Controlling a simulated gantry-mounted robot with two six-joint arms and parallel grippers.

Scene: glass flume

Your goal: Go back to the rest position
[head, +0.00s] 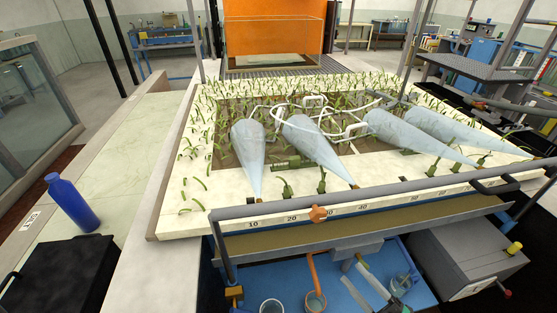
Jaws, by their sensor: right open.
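My right gripper (484,104) appears only as a small dark shape in from the right edge, above the right side of the planted bed; its fingers are hard to make out. It is open, and I see nothing in it. My left gripper is not in view. The planted bed (176,222) has a pale rim and many green stems. Several pale blue translucent cones (309,139) lie across it, narrow ends towards me. White looped frames (315,99) are among them.
A grey rail (262,210) with an orange knob (318,214) runs along the bed's front edge. A blue bottle (72,203) and a black case (62,272) are at the left. A blue tray (245,298) with cups is below, and a grey box (466,258) at the right.

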